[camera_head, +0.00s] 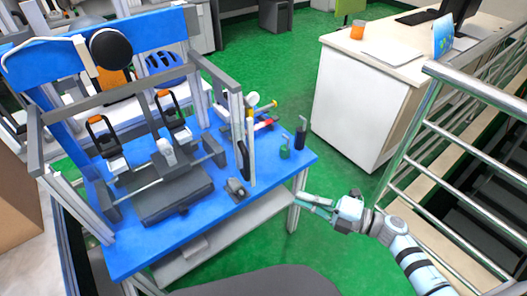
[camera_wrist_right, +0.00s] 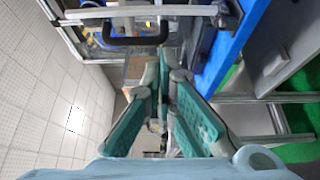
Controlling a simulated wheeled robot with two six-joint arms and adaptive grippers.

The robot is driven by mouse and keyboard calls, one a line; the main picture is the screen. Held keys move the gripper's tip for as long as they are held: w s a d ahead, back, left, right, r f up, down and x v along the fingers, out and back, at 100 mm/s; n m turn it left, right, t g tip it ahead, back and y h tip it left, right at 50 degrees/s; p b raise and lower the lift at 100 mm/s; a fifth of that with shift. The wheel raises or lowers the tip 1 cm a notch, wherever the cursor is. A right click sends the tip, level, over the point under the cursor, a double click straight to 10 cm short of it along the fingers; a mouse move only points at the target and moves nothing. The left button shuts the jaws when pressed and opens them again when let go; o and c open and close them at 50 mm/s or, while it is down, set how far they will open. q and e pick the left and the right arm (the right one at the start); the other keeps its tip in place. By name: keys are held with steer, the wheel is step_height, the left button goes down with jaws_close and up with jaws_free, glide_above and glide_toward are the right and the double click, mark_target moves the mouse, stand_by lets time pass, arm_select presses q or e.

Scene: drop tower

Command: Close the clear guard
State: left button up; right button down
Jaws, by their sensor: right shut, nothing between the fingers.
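The clear guard (camera_head: 250,145) stands at the right side of the grey frame on the blue table and shows nearly edge-on, swung out from the frame's front. Its clear pane is hard to make out. Its black handle (camera_wrist_right: 136,41) shows in the right wrist view, just beyond the fingertips and apart from them. My right gripper (camera_head: 310,203) has teal fingers and is shut and empty, off the table's right front corner. The fingers also show in the right wrist view (camera_wrist_right: 164,62). My left gripper is in neither view.
The blue table (camera_head: 225,212) carries a dark fixture (camera_head: 172,194) inside the frame, and small bottles (camera_head: 300,132) near its right edge. A white cabinet (camera_head: 350,110) and a metal railing (camera_head: 480,100) stand right. Green floor lies between.

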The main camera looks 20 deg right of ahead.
steer(key=w+a+g+b, duration=0.1)
steer(key=w+a+b, duration=0.1)
steer(key=w+a, duration=0.6)
steer(key=shift+w+a+n, duration=0.35)
steer(key=shift+w+n, duration=0.05)
steer(key=shift+w, duration=0.25)
